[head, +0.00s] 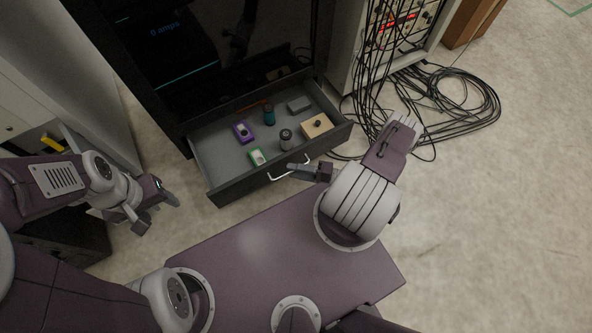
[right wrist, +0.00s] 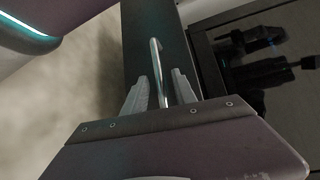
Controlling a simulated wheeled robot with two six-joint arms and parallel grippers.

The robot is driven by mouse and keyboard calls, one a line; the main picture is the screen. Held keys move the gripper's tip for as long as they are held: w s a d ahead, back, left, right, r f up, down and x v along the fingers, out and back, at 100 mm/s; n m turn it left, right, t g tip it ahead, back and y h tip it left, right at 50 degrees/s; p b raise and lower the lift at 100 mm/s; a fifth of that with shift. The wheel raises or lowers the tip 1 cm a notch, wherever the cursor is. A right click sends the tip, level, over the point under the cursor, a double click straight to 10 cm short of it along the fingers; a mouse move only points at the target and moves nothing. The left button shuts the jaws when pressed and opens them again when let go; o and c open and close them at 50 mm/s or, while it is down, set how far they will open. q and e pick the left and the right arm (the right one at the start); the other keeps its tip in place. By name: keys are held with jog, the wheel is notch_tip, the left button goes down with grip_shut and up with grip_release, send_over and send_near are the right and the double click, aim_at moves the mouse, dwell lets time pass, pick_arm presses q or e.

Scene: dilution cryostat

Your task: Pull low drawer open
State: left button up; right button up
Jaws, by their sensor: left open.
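The low drawer (head: 230,180) stands out from the dark cabinet, its grey inside exposed. Its pale bar handle (head: 284,173) is on the front face. My right gripper (head: 297,171) is at the right part of the handle. In the right wrist view the handle (right wrist: 155,65) runs between the two grey fingers (right wrist: 160,90), with a gap showing on either side, so the jaws look open around it. My left gripper (head: 157,208) is open and empty, left of the drawer and apart from it.
The drawer holds a purple item (head: 242,134), a green item (head: 257,157), a tan box (head: 316,126), a grey box (head: 299,104) and small cylinders (head: 269,115). Black cables (head: 465,105) lie loose on the floor at right. My base is close before the drawer.

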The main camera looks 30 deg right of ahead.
jog(key=p+v, duration=0.2)
jog(key=v, duration=0.7)
jog(key=shift+r, duration=0.1)
dwell(0.3)
